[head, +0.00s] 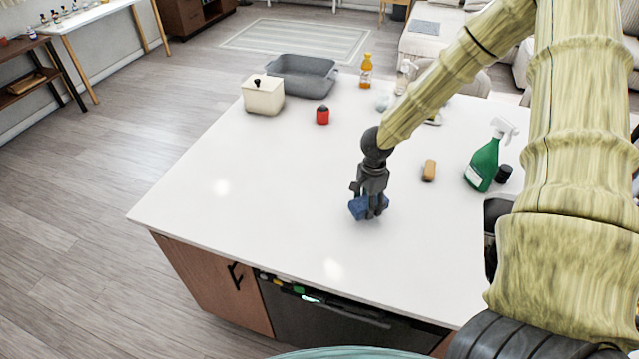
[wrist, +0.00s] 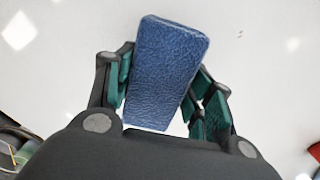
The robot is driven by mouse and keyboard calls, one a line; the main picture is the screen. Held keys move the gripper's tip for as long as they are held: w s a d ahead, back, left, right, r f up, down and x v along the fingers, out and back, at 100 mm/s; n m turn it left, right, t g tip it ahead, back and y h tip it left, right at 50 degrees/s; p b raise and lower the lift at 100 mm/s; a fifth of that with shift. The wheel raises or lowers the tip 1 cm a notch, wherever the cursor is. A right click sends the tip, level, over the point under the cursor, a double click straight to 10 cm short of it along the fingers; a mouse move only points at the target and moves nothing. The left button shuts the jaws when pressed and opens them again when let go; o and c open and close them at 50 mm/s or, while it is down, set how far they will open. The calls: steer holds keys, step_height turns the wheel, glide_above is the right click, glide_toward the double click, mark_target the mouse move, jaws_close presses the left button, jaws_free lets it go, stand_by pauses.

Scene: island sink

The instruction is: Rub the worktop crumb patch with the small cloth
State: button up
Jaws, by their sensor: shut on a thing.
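My gripper (head: 371,212) is shut on a blue, block-shaped cloth (head: 358,207) over the middle of the white worktop (head: 260,190). In the wrist view the cloth (wrist: 165,70) stands between the finger pads of my gripper (wrist: 165,85), its textured blue face toward the camera. The cloth is at or close above the surface; I cannot tell whether it touches. No crumb patch can be made out clearly in either view; the area under the cloth and gripper is hidden.
A green spray bottle (head: 484,164), a black cup (head: 504,174) and a tan block (head: 429,171) stand to the right. A red object (head: 322,115), white lidded box (head: 263,97), grey tub (head: 302,77) and orange bottle (head: 366,72) stand behind. The left worktop is clear.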

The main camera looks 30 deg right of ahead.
step_height(320, 180, up, 2)
steer(key=shift+r+p, duration=0.1)
steer(key=shift+p, duration=0.5)
steer(key=shift+s+r, duration=0.1)
steer(key=shift+r, duration=0.8)
steer(key=shift+f+b, duration=0.1)
steer(key=shift+b, duration=0.25)
